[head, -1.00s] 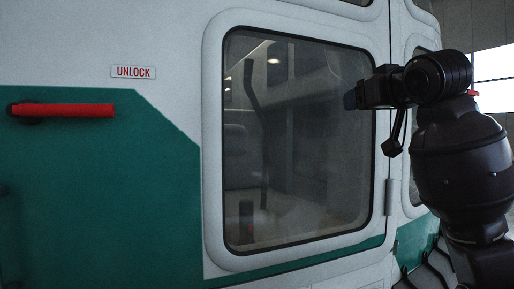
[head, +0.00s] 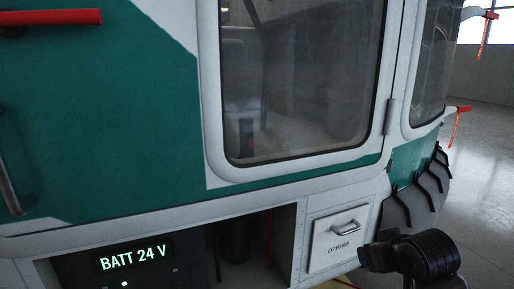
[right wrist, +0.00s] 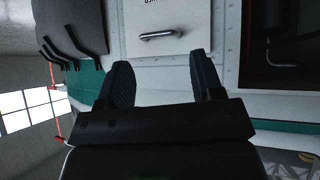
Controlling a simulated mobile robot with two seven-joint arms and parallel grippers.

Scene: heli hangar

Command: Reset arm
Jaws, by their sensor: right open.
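My right arm (head: 425,255) shows at the lower right of the head view, in front of the helicopter's lower side. The end of my right gripper (head: 368,257) points left there, near the lower right of the EXT POWER panel (head: 338,241). In the right wrist view my right gripper (right wrist: 163,82) is open, with two dark fingers apart and nothing between them. The panel and its metal handle (right wrist: 168,35) appear upside down beyond the fingertips. Whether the fingers touch the panel cannot be told. My left gripper is not in view.
The white and green helicopter (head: 120,120) fills most of the head view. A red handle (head: 52,17) is at upper left. An open bay with a lit BATT 24 V display (head: 133,258) is at lower left. Black ribbed parts (head: 415,190) jut out at right. Bare floor (head: 490,150) lies beyond.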

